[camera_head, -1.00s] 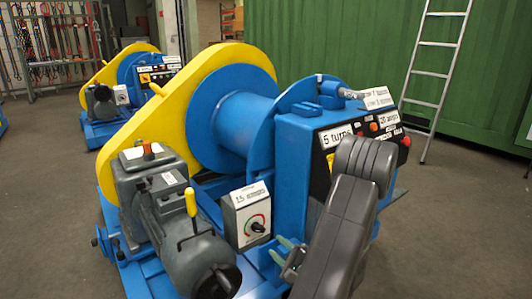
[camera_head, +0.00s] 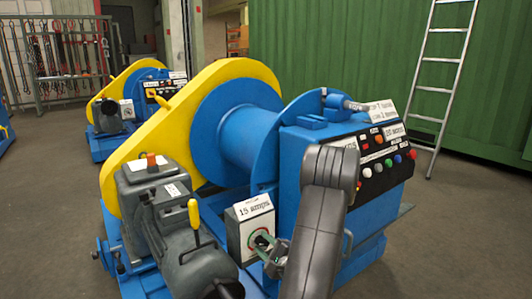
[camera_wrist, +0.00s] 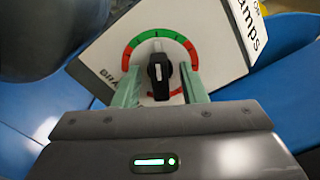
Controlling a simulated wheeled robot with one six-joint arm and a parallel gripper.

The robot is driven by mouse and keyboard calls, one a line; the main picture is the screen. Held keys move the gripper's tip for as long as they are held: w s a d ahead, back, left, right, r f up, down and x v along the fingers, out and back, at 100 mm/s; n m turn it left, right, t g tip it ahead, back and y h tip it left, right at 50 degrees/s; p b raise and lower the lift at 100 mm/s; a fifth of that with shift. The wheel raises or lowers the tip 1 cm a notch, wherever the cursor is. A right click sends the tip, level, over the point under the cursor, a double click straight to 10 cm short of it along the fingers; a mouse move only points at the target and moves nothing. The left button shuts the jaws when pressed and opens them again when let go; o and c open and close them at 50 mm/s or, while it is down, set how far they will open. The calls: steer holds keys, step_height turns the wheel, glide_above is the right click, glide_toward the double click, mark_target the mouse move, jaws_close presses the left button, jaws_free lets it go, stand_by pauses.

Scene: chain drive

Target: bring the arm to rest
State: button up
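My gripper (camera_head: 268,252) is at the front of a small white box with a "15 amps" label (camera_head: 254,209), fixed low on the blue and yellow winch (camera_head: 240,130). In the wrist view its two pale green fingers (camera_wrist: 161,92) are spread, with clear gaps to the black knob (camera_wrist: 160,76) showing between them. The knob stands upright in the picture, under a green and red scale (camera_wrist: 160,38). Whether the fingertips reach past the knob's face, I cannot tell. In the head view the gripper partly hides the dial.
A grey motor (camera_head: 170,215) with a yellow lever (camera_head: 194,220) stands close left of the box. A control panel with several buttons (camera_head: 385,165) is at the right, partly behind my arm. A second winch (camera_head: 130,95), a ladder (camera_head: 445,90) and a green container wall (camera_head: 330,50) stand behind.

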steer(key=p+v, duration=0.3)
steer(key=v, duration=1.1)
steer(key=b+x, duration=0.3)
steer(key=x, duration=1.1)
steer(key=shift+w+a+f, duration=0.1)
steer(key=shift+w+a, duration=0.05)
steer(key=shift+a, duration=0.05)
steer(key=shift+d+m, duration=0.2)
steer(key=shift+m, duration=0.7)
steer(key=m, duration=0.4)
steer(key=shift+m, duration=0.3)
steer(key=m, duration=0.3)
steer(key=shift+r, duration=0.2)
steer(key=shift+m+p, duration=0.3)
steer(key=shift+f, duration=0.1)
